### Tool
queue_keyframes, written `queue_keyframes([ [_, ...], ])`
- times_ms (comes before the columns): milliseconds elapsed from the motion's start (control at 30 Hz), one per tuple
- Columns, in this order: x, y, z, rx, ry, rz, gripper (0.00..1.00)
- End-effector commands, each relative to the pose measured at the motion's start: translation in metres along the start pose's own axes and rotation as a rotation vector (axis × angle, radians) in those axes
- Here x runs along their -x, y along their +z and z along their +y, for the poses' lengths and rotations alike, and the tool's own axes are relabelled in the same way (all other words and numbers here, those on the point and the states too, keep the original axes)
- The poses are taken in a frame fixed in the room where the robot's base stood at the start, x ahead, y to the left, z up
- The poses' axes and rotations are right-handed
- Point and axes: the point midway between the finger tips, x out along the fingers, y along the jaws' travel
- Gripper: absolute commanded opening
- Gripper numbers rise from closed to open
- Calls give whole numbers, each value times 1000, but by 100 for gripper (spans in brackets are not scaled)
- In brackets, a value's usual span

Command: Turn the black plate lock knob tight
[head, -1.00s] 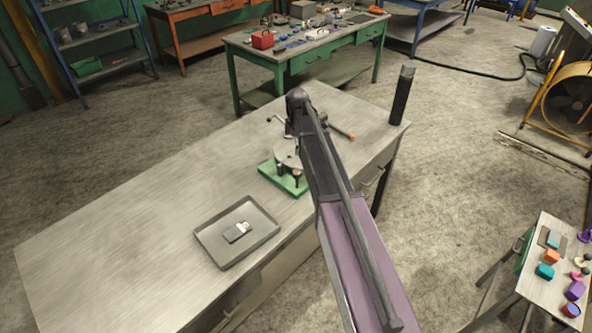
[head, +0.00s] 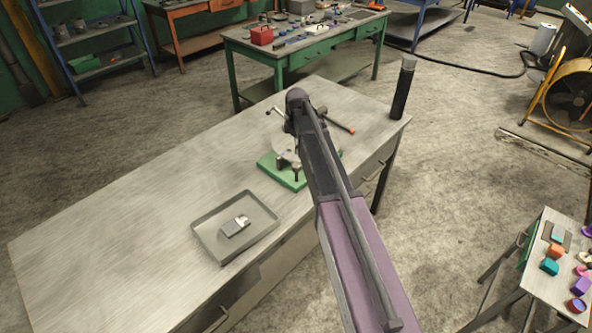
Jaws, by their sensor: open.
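A fixture with a round grey plate (head: 283,145) stands on a green base (head: 270,165) on the workbench. Small dark knob-like parts (head: 296,168) show at the plate's front edge, beside my arm. I cannot tell which is the black plate lock knob. A thin bar with a dark ball end (head: 268,112) sticks out to the left above the plate. My arm reaches over the fixture from the lower right and covers its right side. My gripper is hidden behind my arm links, so I cannot see its jaws or any contact.
A grey tray (head: 204,237) with a small dark and white item (head: 236,226) lies front left. An orange-tipped rod (head: 338,126) lies right of my arm. A tall dark cylinder (head: 402,92) stands at the bench's right corner. The bench's left part is clear.

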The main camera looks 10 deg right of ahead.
Motion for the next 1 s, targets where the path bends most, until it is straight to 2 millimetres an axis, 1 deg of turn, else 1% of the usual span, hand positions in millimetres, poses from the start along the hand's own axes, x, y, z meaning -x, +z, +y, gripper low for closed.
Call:
queue_keyframes([
  [33,-8,0,0,0,0,0,88],
  [1000,-81,-1,0,1,0,0,88],
])
